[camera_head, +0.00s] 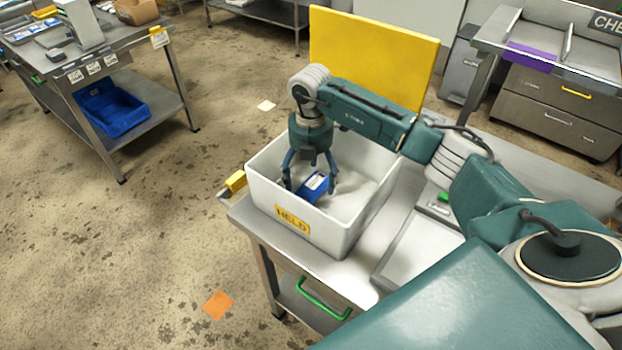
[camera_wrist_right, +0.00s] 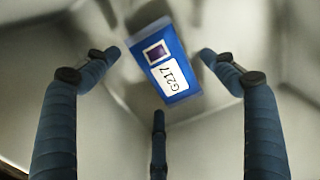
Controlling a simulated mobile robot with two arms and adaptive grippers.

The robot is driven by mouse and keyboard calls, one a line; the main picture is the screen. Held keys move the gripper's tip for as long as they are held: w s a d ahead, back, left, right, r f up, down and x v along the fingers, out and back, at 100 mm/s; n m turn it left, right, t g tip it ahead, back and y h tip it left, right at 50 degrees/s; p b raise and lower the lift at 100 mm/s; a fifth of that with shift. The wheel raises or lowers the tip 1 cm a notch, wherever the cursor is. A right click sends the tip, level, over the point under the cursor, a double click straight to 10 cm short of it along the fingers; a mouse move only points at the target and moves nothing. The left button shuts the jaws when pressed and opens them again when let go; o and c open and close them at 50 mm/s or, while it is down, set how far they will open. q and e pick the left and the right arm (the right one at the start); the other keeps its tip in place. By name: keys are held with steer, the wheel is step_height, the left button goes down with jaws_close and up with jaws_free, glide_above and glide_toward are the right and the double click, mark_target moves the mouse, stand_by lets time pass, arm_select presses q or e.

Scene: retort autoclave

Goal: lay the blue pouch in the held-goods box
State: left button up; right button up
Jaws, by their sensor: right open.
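The blue pouch (camera_head: 313,186) lies inside the white held-goods box (camera_head: 270,198), which has a yellow HELD label on its front. My right gripper (camera_head: 311,182) reaches down into the box with its fingers spread around the pouch. In the right wrist view the pouch (camera_wrist_right: 163,66) shows a white label reading G217. The fingers (camera_wrist_right: 160,80) are open there, with gaps between the side fingertips and the pouch. The pouch appears to rest on the box floor, slightly tilted in the picture. My left gripper is not in view.
The box stands on a metal table (camera_head: 262,230) with a green handle (camera_head: 322,299) below. A yellow panel (camera_head: 374,58) rises behind it. A grey tray (camera_head: 420,250) lies to the right. Another table at the left holds a blue bin (camera_head: 112,112) on its lower shelf.

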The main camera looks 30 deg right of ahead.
mark_target(311, 179)
step_height(311, 179, up, 11)
steer(key=b, duration=0.3)
steer(key=shift+r, duration=0.1)
